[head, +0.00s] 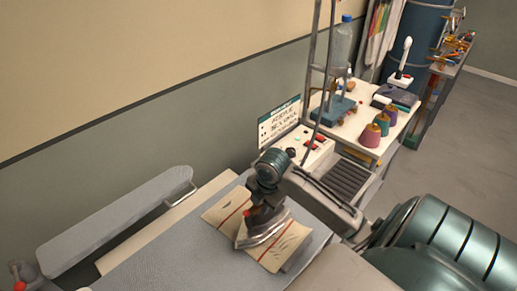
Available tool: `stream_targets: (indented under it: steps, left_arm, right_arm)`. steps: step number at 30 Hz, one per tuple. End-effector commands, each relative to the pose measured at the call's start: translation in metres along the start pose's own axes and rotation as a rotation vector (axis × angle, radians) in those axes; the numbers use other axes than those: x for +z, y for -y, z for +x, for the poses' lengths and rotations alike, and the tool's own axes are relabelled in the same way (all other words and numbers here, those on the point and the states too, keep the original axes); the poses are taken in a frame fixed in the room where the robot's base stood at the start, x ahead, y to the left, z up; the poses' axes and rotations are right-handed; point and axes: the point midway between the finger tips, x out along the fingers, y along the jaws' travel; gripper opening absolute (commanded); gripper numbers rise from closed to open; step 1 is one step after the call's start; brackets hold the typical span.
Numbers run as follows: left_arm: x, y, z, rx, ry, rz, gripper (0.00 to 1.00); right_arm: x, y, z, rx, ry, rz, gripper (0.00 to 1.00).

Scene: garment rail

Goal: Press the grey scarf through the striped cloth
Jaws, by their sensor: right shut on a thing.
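The striped cloth (222,213), cream with red stripes, lies flat on the grey ironing surface (165,255). A steam iron (262,232) with a shiny sole stands over the middle of the cloth, and seems to rest on it. My right gripper (264,193) is shut on the iron's handle, above the cloth. The grey scarf cannot be told apart; anything under the cloth is hidden by it. My left gripper is not in view.
A narrow padded grey board (115,222) lies along the wall. A control unit with a dark grille (342,179) stands behind the cloth. The ironing surface left of the cloth is clear.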

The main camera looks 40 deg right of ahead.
Motion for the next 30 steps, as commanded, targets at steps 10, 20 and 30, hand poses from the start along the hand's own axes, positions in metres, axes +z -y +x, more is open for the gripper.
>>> stream_targets:
  steps: [10,20,30]
  left_arm:
    - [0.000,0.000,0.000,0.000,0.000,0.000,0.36]
    - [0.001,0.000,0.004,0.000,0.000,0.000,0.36]
    - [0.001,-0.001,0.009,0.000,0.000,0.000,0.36]
  right_arm:
    - [0.000,-0.001,-0.001,0.004,0.001,-0.001,0.04]
    - [0.000,0.000,0.007,0.003,0.001,0.000,0.04]
    - [0.000,0.002,0.015,0.003,0.001,0.000,0.04]
